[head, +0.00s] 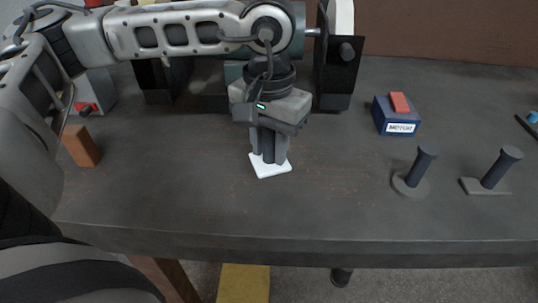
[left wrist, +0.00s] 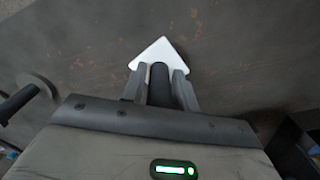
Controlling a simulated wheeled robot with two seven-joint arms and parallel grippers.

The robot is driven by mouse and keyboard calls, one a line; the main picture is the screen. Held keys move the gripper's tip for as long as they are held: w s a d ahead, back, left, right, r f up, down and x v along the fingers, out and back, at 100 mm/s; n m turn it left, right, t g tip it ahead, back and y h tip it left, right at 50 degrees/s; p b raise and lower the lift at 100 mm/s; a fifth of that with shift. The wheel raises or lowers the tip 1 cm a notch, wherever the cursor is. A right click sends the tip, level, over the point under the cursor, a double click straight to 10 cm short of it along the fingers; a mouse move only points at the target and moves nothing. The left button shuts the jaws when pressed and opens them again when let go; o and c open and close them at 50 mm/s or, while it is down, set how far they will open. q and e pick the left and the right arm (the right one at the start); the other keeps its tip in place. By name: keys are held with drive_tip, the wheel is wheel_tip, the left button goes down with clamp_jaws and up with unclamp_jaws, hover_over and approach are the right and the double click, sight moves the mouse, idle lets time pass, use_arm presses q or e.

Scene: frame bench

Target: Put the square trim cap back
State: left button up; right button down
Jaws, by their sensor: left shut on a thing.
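A white square plate (head: 271,170) with a dark upright post is under my left gripper (head: 269,158), near the middle of the bench. I take it to be the square trim cap. The gripper is shut on its dark post. In the left wrist view the post (left wrist: 159,82) stands between the fingers (left wrist: 159,88), and a corner of the white plate (left wrist: 160,50) sticks out past them. Whether the plate touches the bench or hangs just above it, I cannot tell. My right gripper is not in view.
A round-based post (head: 411,186) and a flat grey-based post (head: 486,187) stand tilted-looking on the right. A blue MOTOR box (head: 396,117) with a red top is behind them. Black panels (head: 337,78) stand at the back. An orange-brown block (head: 82,146) is left. The bench (head: 330,190) front is clear.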

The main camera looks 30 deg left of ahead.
sight(269, 160)
use_arm(q)
wheel_tip(269, 160, down, 3)
idle(0.3)
drive_tip(key=shift+f+b, duration=0.25)
drive_tip(key=shift+b, duration=0.05)
drive_tip(key=o, duration=1)
drive_tip(key=shift+r, duration=0.1)
